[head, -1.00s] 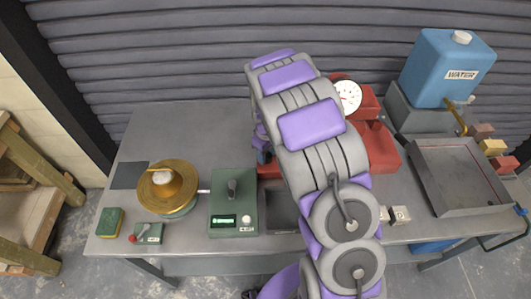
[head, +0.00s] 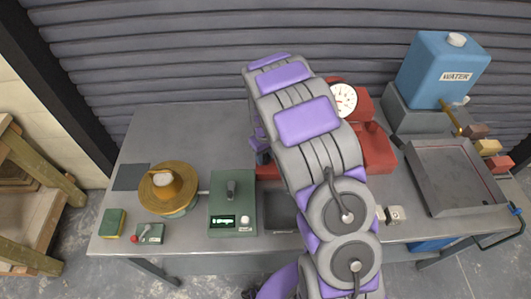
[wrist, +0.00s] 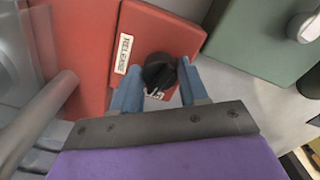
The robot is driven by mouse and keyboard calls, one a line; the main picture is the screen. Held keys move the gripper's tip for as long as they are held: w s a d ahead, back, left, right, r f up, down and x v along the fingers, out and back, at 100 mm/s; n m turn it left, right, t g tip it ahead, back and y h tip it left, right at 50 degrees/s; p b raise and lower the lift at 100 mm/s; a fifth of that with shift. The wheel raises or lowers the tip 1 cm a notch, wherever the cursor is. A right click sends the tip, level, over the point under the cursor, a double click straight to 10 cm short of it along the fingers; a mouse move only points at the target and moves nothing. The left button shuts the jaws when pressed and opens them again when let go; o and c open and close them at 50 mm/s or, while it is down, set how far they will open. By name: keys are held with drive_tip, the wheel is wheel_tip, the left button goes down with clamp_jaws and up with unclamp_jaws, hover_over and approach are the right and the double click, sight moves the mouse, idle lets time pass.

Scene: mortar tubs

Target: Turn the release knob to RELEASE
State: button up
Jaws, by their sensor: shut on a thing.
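The black release knob (wrist: 160,74) sits on a red box (wrist: 165,35) in the wrist view. A white label reading RELEASE (wrist: 123,53) is on the box, left of the knob. A second white label (wrist: 155,95) below the knob is partly hidden. My gripper (wrist: 159,70) has its two blue fingers on either side of the knob and is shut on it. The knob's pointing direction is hard to tell. In the head view my arm hides the knob; part of the red machine (head: 379,148) shows behind the arm.
A green box with a display (head: 232,195) stands left of the arm, with a brass round table (head: 180,200) farther left. A dial gauge (head: 342,100) is just right of the arm. A grey tray (head: 460,205) and blue water tank (head: 445,65) are at the right.

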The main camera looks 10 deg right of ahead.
drive_tip(key=m+p, duration=0.2)
drive_tip(key=m, duration=0.1)
drive_tip(key=shift+w+r+m, duration=0.2)
drive_tip(key=shift+m, duration=0.1)
drive_tip(key=m+p, duration=0.1)
drive_tip(key=m, duration=0.2)
drive_tip(key=shift+m+p, duration=0.3)
drive_tip(key=shift+p, duration=0.05)
drive_tip(key=m+p, duration=0.1)
drive_tip(key=m, duration=0.2)
drive_tip(key=shift+m, duration=0.3)
drive_tip(key=shift+m+p, duration=0.6)
drive_tip(key=shift+m, duration=1.5)
drive_tip(key=o, duration=1.1)
drive_tip(key=shift+f, duration=0.15)
drive_tip(key=shift+c, duration=0.2)
